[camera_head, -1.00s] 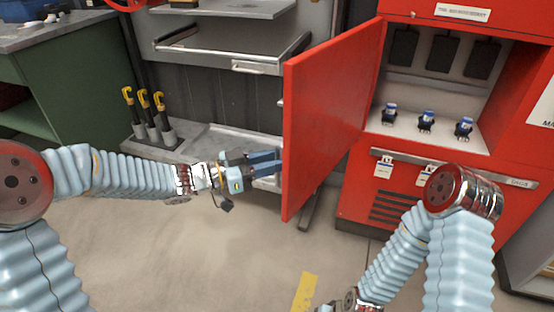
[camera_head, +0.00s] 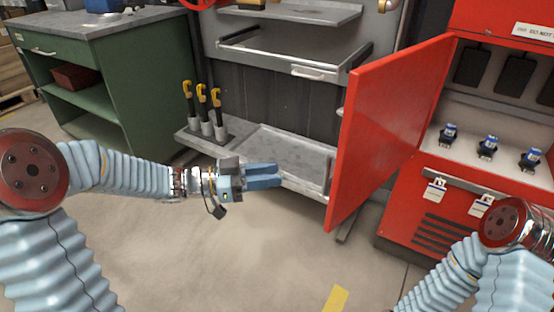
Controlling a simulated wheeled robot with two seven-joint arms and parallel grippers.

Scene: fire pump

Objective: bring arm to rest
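My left gripper (camera_head: 278,176) is in the middle of the view, its blue-grey fingers pointing right and lying close together with no clear gap. Nothing shows between them. It is in front of the low grey shelf and left of the open red cabinet door (camera_head: 388,130), apart from the door as far as I can see. My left arm stretches out from the left edge. My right arm (camera_head: 500,225) bends down at the lower right, and its gripper is out of view.
The red cabinet (camera_head: 455,215) holds several blue-topped items (camera_head: 488,147) on its shelf. A grey shelf rack (camera_head: 290,160) with yellow-handled tools (camera_head: 202,100) stands behind my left gripper. A green workbench (camera_head: 150,85) is at the back left. The floor (camera_head: 215,265) in front is clear.

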